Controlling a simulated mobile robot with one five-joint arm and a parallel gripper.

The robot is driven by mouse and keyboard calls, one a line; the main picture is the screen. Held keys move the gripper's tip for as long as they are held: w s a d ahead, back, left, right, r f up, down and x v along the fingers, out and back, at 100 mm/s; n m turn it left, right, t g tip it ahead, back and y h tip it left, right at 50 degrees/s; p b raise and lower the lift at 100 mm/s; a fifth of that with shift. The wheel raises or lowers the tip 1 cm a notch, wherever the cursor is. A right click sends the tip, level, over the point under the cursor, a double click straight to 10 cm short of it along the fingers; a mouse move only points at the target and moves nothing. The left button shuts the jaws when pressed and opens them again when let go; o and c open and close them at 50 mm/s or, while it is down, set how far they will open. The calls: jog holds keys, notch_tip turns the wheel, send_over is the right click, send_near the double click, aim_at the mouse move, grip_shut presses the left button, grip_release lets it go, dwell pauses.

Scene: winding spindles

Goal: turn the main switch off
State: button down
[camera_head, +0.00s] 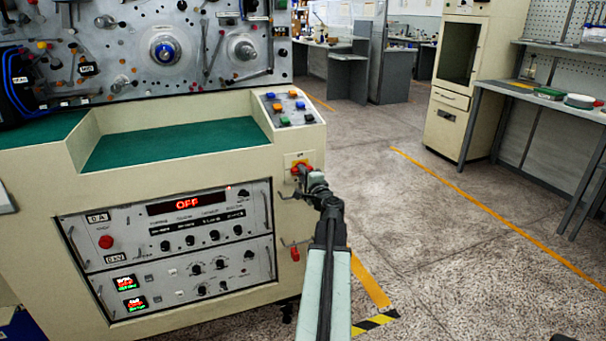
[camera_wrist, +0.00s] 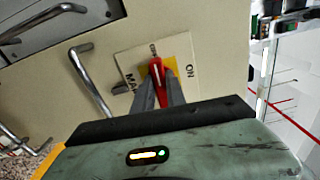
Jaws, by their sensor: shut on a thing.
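The main switch has a red handle (camera_wrist: 155,70) on a yellow and white plate (camera_wrist: 184,52) marked ON at its right. The handle points towards small lettering at the plate's top edge, apart from the ON mark. In the head view the switch plate (camera_head: 297,158) is on the cream console's front, right of the instrument panel. My gripper (camera_wrist: 158,80) is shut on the red handle, one finger on each side. In the head view my gripper (camera_head: 302,175) reaches the switch and hides part of it. The red display (camera_head: 188,203) reads OFF.
Metal pull handles (camera_wrist: 92,82) stick out beside the switch. A red item (camera_head: 295,254) hangs below it on the console. Coloured buttons (camera_head: 290,107) sit on the sloped panel above. Open floor (camera_head: 440,240) lies to the right, with a workbench beyond.

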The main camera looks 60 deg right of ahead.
jog(key=shift+s+n, duration=0.1)
jog(key=shift+n, duration=0.3)
jog(key=c, duration=1.4)
grip_release()
jog(key=shift+o, duration=0.2)
jog(key=v, duration=0.8)
jog(key=shift+d, duration=0.1)
